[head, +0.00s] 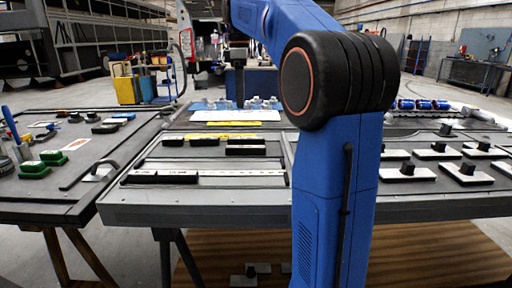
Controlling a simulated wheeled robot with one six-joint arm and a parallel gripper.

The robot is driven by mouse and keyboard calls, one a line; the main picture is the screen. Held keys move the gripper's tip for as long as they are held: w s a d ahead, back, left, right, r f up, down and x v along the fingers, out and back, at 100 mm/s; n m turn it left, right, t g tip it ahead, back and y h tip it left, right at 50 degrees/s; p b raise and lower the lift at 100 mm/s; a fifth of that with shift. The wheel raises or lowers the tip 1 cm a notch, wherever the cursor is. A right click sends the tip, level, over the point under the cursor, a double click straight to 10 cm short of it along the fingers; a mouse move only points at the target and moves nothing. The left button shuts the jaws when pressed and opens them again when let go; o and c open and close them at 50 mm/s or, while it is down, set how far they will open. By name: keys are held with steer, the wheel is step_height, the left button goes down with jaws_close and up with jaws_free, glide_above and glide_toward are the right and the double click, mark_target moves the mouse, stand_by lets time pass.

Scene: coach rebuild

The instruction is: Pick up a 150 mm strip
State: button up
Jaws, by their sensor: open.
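Several dark strips lie on the middle bench: short ones (173,142) and (202,141) at left, and a longer pair (245,150) to their right. Two more dark strips (178,177) lie nearer, along a pale marked strip (240,174). I cannot read which is 150 mm long. My gripper (240,102) appears as a small dark shape pointing down beyond the dark strips, toward the back of the bench. It is open. Its fingertips are too small to make out clearly, and nothing shows held. My blue arm hides the bench's right-middle part.
Yellow strips (225,123) and clear bottle-like items (255,103) lie toward the back. Several pale plates with black knobs (407,172) stand on the right.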

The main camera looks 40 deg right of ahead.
glide_above(244, 147)
steer(key=f, duration=1.2)
steer(key=shift+w+d, duration=0.2)
steer(key=shift+w, duration=0.15)
steer(key=shift+s+a+f, duration=0.1)
steer(key=shift+s+f, duration=0.05)
steer(key=shift+f, duration=2.55)
jaws_close()
